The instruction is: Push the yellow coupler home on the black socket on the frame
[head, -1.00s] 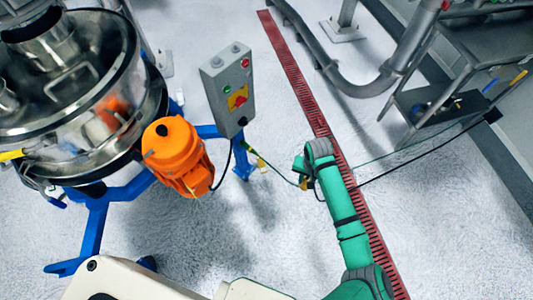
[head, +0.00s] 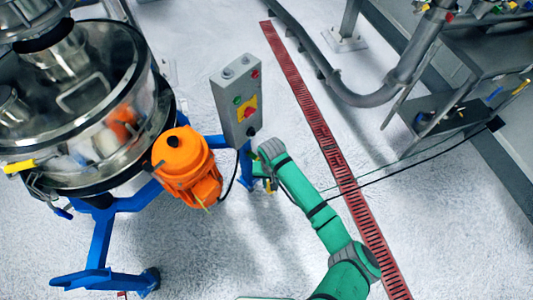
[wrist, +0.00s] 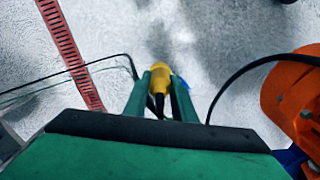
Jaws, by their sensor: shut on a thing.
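The yellow coupler (wrist: 160,78) is held between the two green fingers of my gripper (wrist: 160,92) in the wrist view. A black cable runs back from it between the fingers. In the head view my gripper (head: 268,184) is beside the blue frame (head: 245,165), below the grey control box. The coupler is tiny there and partly hidden by my arm. I cannot make out the black socket clearly in either view, nor whether the coupler touches it. A bit of blue shows just beyond the coupler in the wrist view.
The grey control box (head: 238,102) stands just above my gripper. The orange motor (head: 187,167) is close on the left; it also shows at right in the wrist view (wrist: 295,95). A black cable (head: 420,170) trails right. Floor around the red drain (head: 330,150) is open.

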